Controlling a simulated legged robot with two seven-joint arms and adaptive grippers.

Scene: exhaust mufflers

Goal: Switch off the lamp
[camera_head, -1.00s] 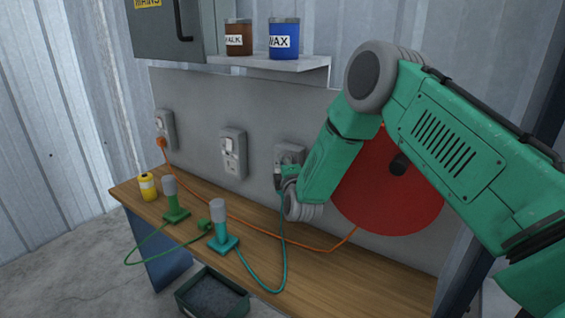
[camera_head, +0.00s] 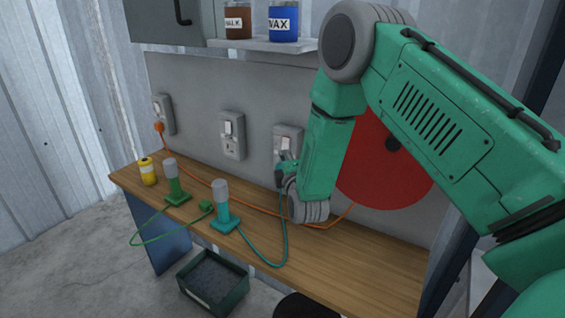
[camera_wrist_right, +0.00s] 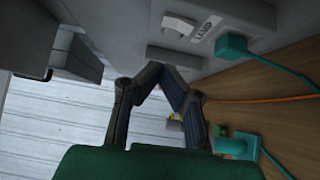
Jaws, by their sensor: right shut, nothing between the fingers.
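The right-hand wall socket (camera_head: 290,135) has a rocker switch (camera_head: 286,144). In the right wrist view this switch (camera_wrist_right: 178,25) is beside a label reading LAMP (camera_wrist_right: 207,28), and a teal plug (camera_wrist_right: 232,45) is in the socket. A teal cable joins it to the teal lamp (camera_head: 222,208) standing on the bench. My right gripper (camera_head: 285,166) is close to the socket's lower part. In the right wrist view its closed fingertips (camera_wrist_right: 166,72) are empty and appear apart from the switch. My left gripper is not in view.
A green lamp (camera_head: 175,184) and a yellow can (camera_head: 147,172) stand on the wooden bench (camera_head: 345,265). Two other wall sockets (camera_head: 231,135) are further left, the far one with an orange plug (camera_head: 159,127). An orange cable crosses the bench. A red disc (camera_head: 375,165) is behind my right arm.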

